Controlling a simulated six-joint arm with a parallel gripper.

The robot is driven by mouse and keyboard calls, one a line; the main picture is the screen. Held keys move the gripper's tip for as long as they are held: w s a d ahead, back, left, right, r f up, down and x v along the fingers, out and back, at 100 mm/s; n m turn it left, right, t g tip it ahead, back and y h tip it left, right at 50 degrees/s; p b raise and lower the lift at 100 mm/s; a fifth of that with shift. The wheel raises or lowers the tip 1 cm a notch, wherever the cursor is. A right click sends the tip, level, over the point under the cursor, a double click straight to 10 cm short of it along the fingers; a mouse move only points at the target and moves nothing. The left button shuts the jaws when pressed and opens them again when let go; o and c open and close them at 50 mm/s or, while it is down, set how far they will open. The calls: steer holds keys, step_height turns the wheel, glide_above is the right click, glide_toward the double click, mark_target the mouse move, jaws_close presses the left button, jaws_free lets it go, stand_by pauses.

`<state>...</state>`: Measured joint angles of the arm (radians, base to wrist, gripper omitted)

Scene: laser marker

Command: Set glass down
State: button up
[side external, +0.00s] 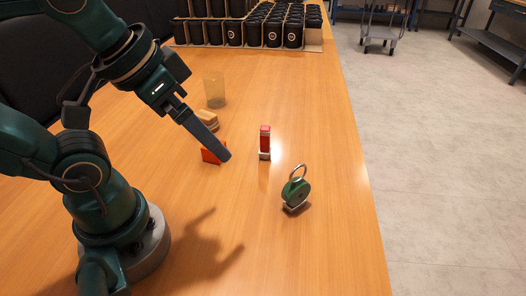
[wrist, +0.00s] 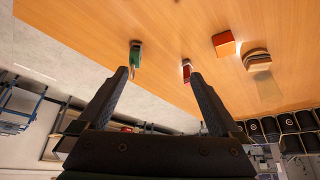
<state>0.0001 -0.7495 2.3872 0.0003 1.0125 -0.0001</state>
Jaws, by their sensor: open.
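The glass (side external: 214,92), a clear amber tumbler, stands upright on the wooden table behind the wooden piece. In the wrist view the glass (wrist: 266,86) is a faint see-through shape at the right. My gripper (side external: 222,154) is angled down above the table, in front of the glass and well apart from it. In the wrist view my gripper (wrist: 160,75) shows two spread fingers with nothing between them.
An orange block (side external: 211,156) lies by my fingers, partly hidden. A curved wooden piece (side external: 208,118), a red item on a small stand (side external: 265,142) and a green padlock (side external: 296,190) stand nearby. Black cups (side external: 272,35) fill the far end. The right tabletop is clear.

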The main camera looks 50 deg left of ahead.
steer(key=w+r+n+t+h, duration=0.15)
steer(key=w+r, duration=0.25)
steer(key=w, duration=0.4)
steer(key=w+r+t, duration=0.3)
steer(key=w+r, duration=0.2)
steer(key=w, duration=0.3)
steer(key=w+a+r+n+t+y, duration=0.2)
steer(key=w+a+y, duration=0.1)
steer(key=w+a, duration=0.5)
steer(key=n+g+y, duration=0.7)
steer(key=n+y, duration=0.3)
steer(key=y, duration=0.1)
glide_above(215, 84)
steer(key=a, duration=0.1)
step_height(215, 84, down, 8)
steer(key=f, duration=1.5)
steer(key=shift+w+a+f, duration=0.2)
steer(key=shift+w+f, duration=0.05)
steer(key=shift+f, duration=0.1)
steer(key=shift+x, duration=2.5)
